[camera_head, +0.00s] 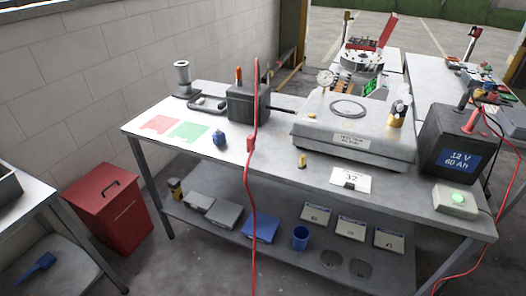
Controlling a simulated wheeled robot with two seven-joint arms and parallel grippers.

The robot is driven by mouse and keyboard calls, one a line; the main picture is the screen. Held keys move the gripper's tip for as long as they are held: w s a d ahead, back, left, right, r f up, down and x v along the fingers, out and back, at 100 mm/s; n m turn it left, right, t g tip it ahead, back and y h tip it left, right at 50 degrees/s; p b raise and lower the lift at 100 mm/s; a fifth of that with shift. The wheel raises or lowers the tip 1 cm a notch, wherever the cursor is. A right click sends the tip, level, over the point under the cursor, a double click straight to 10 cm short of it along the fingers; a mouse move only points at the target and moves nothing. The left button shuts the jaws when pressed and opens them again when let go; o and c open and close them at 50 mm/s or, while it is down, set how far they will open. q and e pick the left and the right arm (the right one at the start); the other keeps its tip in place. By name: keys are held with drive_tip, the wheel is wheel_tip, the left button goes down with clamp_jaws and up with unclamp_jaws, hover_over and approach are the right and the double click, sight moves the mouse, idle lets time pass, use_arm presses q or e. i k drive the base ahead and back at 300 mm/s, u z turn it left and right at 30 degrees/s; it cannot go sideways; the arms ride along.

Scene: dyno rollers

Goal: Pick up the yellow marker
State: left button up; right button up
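A small yellow piece (302,161), which looks like the yellow marker, stands on the grey metal table (270,158) near its front edge. It is left of a white card marked "32" (350,180) and in front of the flat metal platform with a label (345,143). Another small yellow bit (311,115) shows at the platform's upper left; it is too small to identify. Neither of my grippers is in view.
A red cable (251,190) hangs in front of the table, left of the yellow piece. A blue knobbed piece (219,138), red and green patches and a dark box (248,103) are on the left. A black 12 V battery (459,145) and a green-button box (455,201) stand right.

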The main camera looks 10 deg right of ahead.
sight(301, 165)
drive_tip(key=u, duration=0.1)
drive_tip(key=i, duration=0.8)
drive_tip(key=z, duration=0.7)
drive_tip(key=i, duration=0.5)
drive_tip(key=z, duration=0.5)
